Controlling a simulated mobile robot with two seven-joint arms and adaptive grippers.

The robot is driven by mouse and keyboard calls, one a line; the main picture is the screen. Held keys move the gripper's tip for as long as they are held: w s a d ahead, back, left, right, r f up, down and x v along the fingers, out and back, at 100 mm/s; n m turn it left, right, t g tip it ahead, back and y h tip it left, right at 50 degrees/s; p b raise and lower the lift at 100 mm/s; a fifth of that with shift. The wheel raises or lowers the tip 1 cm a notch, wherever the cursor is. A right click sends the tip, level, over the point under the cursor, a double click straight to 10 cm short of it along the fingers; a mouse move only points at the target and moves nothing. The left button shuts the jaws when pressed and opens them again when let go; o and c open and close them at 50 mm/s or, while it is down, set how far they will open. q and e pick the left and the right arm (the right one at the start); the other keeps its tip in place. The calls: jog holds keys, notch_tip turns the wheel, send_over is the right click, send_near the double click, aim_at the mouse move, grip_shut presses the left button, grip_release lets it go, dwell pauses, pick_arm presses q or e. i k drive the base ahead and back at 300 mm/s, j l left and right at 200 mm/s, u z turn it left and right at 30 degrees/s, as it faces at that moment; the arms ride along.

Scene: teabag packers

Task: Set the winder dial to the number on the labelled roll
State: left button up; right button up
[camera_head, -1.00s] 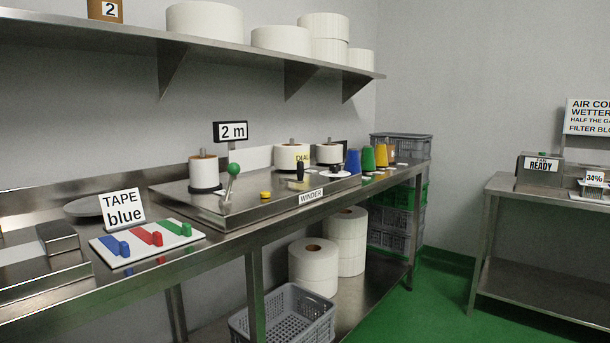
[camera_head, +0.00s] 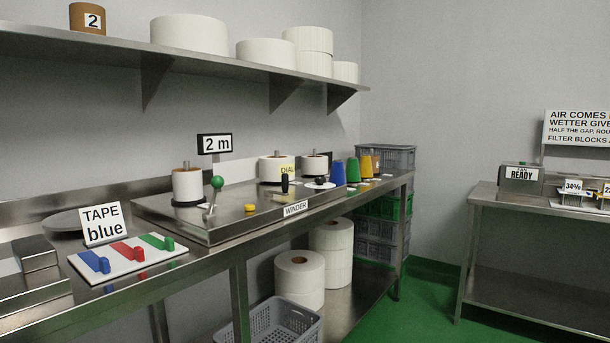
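The winder (camera_head: 225,220) is a low steel box on the bench, with a "WINDER" label on its front. A sign above it (camera_head: 215,144) reads "2 m". A "DIAL" label (camera_head: 287,169) shows behind a black handle. Neither gripper is in view.
A green-knobbed lever (camera_head: 217,183) and a yellow button (camera_head: 250,208) are on the winder. A "TAPE blue" sign (camera_head: 101,225) and tape board (camera_head: 125,258) are at left. Green floor (camera_head: 420,310) lies open between benches.

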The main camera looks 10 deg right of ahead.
aim_at(319, 180)
jog(key=i+l+u, duration=0.15)
jog(key=l, duration=0.4)
jog(key=i+l+u, duration=0.15)
jog(key=i+l, duration=0.15)
jog(key=l, duration=0.3)
jog(key=i+l+u, duration=0.15)
jog(key=l, duration=0.45)
jog(key=i+l+u, duration=0.15)
jog(key=l, duration=0.45)
jog(key=i+l+u, duration=0.15)
jog(key=l, duration=0.5)
jog(key=l+u, duration=0.15)
jog(key=l, duration=0.5)
